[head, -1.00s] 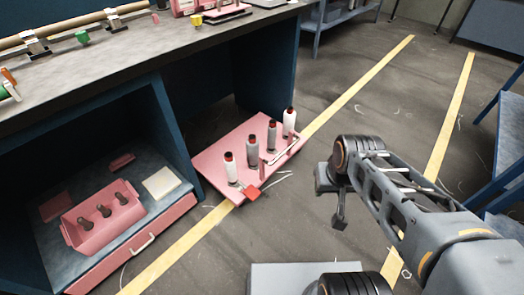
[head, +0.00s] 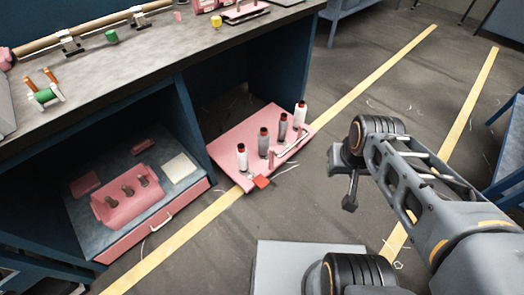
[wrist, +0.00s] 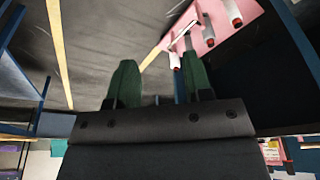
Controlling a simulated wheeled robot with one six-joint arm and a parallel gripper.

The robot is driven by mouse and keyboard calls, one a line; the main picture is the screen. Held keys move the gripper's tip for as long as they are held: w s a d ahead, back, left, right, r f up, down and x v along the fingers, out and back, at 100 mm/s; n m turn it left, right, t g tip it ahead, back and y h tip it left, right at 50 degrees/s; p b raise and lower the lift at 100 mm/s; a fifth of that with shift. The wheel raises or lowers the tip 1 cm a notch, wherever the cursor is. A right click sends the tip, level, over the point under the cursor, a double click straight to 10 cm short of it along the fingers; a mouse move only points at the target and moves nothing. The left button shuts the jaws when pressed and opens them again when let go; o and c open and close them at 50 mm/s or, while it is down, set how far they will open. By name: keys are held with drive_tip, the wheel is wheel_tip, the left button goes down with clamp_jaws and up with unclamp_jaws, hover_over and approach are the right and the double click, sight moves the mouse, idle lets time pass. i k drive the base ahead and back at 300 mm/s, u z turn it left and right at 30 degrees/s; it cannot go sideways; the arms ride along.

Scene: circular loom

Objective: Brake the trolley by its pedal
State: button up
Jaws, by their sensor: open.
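The pink trolley (head: 228,146) stands low on the floor, partly under the workbench, with several bobbins upright on it and a pale handle along its right side. Its red pedal (head: 261,182) sticks out at the near corner. My gripper (head: 349,203) hangs over the floor to the right of the trolley, apart from it. In the wrist view my gripper (wrist: 158,85) has two green fingers spread with nothing between them. The trolley (wrist: 232,18) shows there at the upper right, beyond the right finger. The pedal cannot be made out clearly in the wrist view.
The workbench (head: 130,75) runs along the left. Its lower shelf holds a pink tote (head: 112,208) with dark pegs and a white block (head: 181,167). Yellow lines (head: 352,96) mark the floor. Open floor lies right of the trolley; a blue stand (head: 506,150) is at the right edge.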

sight(260, 180)
drive_tip(key=z, duration=0.6)
drive_tip(key=k, duration=0.8)
drive_tip(key=z, duration=1.05)
drive_tip(key=k, duration=0.6)
drive_tip(key=u, duration=0.05)
drive_tip(key=i, duration=0.45)
drive_tip(key=u, duration=1.65)
drive_tip(key=i, duration=1.4)
drive_tip(key=u, duration=0.75)
